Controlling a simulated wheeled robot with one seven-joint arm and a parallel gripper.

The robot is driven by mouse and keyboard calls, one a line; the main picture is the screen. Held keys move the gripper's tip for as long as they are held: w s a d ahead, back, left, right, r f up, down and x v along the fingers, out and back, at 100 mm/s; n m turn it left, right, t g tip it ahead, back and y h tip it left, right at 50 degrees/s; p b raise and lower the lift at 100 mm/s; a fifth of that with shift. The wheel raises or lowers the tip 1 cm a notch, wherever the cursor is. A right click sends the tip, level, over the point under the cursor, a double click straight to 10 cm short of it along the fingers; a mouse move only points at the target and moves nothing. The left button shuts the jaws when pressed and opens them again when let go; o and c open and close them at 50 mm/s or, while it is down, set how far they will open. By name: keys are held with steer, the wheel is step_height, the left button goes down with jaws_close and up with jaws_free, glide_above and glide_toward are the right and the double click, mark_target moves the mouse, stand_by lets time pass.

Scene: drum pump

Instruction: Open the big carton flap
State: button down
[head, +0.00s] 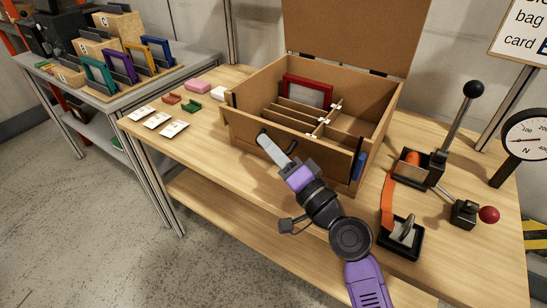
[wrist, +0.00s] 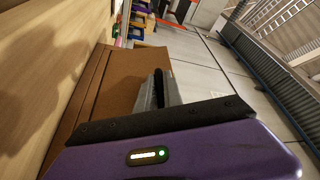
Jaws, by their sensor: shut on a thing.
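The big carton (head: 237,124) stands open on the wooden table, with thin dividers inside. Its large rear flap (head: 345,38) stands upright along the back edge. My gripper (head: 276,141) is at the carton's front panel, near the middle of its top edge, away from the rear flap. It is shut on this panel; I cannot tell whether the panel is a flap. In the wrist view brown cardboard (wrist: 122,82) lies beside my gripper's fingers (wrist: 158,90). The exact contact is hidden.
A red frame (head: 308,88) stands inside the carton. To its right are a black lever (head: 460,115), an orange strap (head: 388,200), a red knob (head: 488,214) and a dial (head: 526,137). Cards (head: 157,119) and small coloured blocks lie left. A grey table (head: 150,78) holds coloured frames.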

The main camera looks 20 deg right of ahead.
steer(key=n+b, duration=0.1)
steer(key=b, duration=0.2)
steer(key=a+f+n+y+b, duration=0.1)
steer(key=b, duration=0.1)
steer(key=s+f+n+b, duration=0.1)
steer(key=b, duration=0.2)
steer(key=shift+s+a+f+n+t+y+b, duration=0.1)
steer(key=shift+a+f+n+t+y+b, duration=0.2)
steer(key=shift+n, duration=0.1)
steer(key=shift+r, duration=0.1)
steer(key=c, duration=1.5)
jaws_free()
steer(key=shift+a, duration=0.1)
steer(key=shift+s, duration=0.15)
